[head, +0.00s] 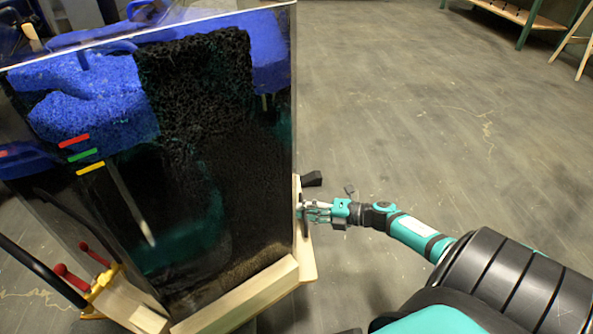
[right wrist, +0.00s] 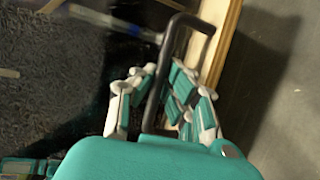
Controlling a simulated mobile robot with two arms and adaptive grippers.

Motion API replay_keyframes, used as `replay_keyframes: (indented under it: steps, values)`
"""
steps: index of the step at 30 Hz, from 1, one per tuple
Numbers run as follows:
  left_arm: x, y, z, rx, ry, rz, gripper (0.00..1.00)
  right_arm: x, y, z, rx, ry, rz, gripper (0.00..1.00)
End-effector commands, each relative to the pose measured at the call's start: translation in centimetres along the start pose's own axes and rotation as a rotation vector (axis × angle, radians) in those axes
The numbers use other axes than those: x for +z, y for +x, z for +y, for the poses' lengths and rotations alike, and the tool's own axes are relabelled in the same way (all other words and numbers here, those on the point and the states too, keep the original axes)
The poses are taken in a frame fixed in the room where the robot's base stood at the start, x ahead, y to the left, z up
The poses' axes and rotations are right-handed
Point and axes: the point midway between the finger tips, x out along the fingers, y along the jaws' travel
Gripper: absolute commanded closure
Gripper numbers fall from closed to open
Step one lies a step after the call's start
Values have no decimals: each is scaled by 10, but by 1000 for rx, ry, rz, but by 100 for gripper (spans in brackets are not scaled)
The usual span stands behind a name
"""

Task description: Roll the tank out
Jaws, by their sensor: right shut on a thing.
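The tank (head: 205,130) is a large clear-walled box with dark contents and rough blue and black blocks showing through it. It stands upright on a pale wooden base (head: 240,297) in the left half of the head view. My right gripper (head: 312,211) is at the tank's right side, low down. In the right wrist view my right gripper (right wrist: 160,105) has its fingers closed around a black bar handle (right wrist: 178,40) beside a wooden edge. My left gripper is not in view.
A yellow fitting with red levers (head: 97,280) and a long black bar (head: 42,270) are at lower left. Small black pieces (head: 311,179) lie beside the base. Blue objects (head: 150,10) stand behind the tank. A bench (head: 510,12) is at far right. Grey floor (head: 430,90) between is clear.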

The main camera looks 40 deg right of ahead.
Motion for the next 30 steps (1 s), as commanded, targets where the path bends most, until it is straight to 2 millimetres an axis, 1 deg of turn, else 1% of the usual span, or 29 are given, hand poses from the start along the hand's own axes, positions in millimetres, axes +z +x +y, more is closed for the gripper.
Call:
replay_keyframes:
  steps: [1, 12, 13, 18, 19, 26, 30]
  values:
    - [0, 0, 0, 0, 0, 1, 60, 9, -1, 2, 0, -6, -24, 100]
    - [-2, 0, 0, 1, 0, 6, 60, 9, 0, 4, 5, -6, -22, 100]
    - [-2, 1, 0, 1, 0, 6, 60, 9, 0, 4, 6, -6, -22, 90]
    - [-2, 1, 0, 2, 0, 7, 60, 7, 0, 3, 5, -4, -17, 68]
    - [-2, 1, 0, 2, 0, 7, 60, 6, 0, 3, 5, -4, -16, 66]
    - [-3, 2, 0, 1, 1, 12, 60, 4, 0, 2, 3, -1, -12, 66]
    - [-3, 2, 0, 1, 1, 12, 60, 4, -8, 1, 1, 0, -12, 66]
